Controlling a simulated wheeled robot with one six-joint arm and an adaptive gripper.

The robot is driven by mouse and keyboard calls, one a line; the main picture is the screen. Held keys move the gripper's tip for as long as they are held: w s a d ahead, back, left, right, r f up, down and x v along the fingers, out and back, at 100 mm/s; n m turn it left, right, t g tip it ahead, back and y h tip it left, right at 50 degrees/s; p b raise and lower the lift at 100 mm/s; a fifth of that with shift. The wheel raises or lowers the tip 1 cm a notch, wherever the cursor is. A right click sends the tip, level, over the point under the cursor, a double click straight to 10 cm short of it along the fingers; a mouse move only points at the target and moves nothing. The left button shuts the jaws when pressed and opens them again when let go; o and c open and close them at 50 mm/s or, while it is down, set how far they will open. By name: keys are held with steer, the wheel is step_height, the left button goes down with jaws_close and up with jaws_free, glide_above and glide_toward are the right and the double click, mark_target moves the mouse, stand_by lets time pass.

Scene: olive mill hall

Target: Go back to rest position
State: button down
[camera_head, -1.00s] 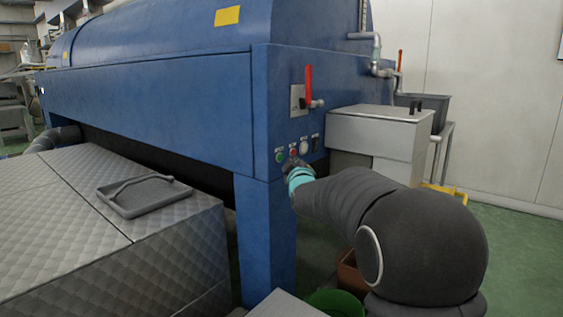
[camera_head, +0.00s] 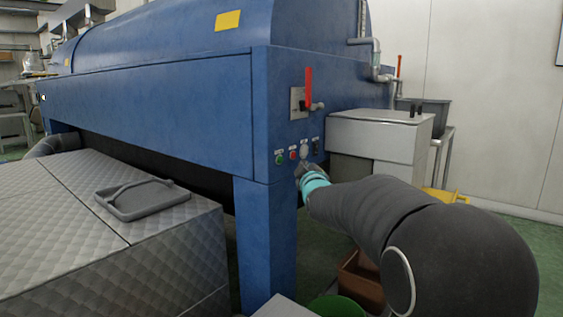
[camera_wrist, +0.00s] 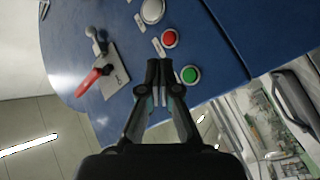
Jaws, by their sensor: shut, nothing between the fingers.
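My gripper (camera_head: 301,168) is in front of the blue machine's end panel, just below its row of buttons. In the wrist view my gripper (camera_wrist: 165,68) is shut and empty, its two fingers side by side. The blue machine (camera_head: 150,110) fills the left and middle of the head view. On its panel are a green button (camera_head: 279,158), a red button (camera_head: 292,155), a white button (camera_head: 304,150) and a dark switch (camera_head: 316,147). The wrist view shows the red button (camera_wrist: 169,39) and green button (camera_wrist: 190,74) beyond the fingertips. I cannot tell the exact gap to the panel.
A red lever (camera_head: 308,88) stands above the buttons. A steel box (camera_head: 380,135) is right of the panel. A grey quilted block (camera_head: 100,240) with a grey tray (camera_head: 140,198) is at the left. A green bucket (camera_head: 335,307) and a brown crate (camera_head: 360,280) stand below my arm.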

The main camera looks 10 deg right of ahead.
steer(key=s+f+m+g, duration=0.4)
steer(key=f+g, duration=0.2)
steer(key=f, duration=0.7)
steer(key=s+f+m+g, duration=0.2)
steer(key=s+f+g, duration=0.15)
steer(key=s, duration=0.45)
steer(key=s+m+g+p, duration=0.3)
steer(key=s+g+p, duration=0.2)
steer(key=s, duration=2.1)
steer(key=s+a+r+t+p, duration=0.1)
steer(key=s+r+p, duration=0.2)
steer(key=s, duration=0.6)
step_height(320, 180, up, 3)
steer(key=shift+s+f+m+p, duration=0.2)
steer(key=shift+s+m+p, duration=0.05)
steer(key=shift+m+p, duration=0.05)
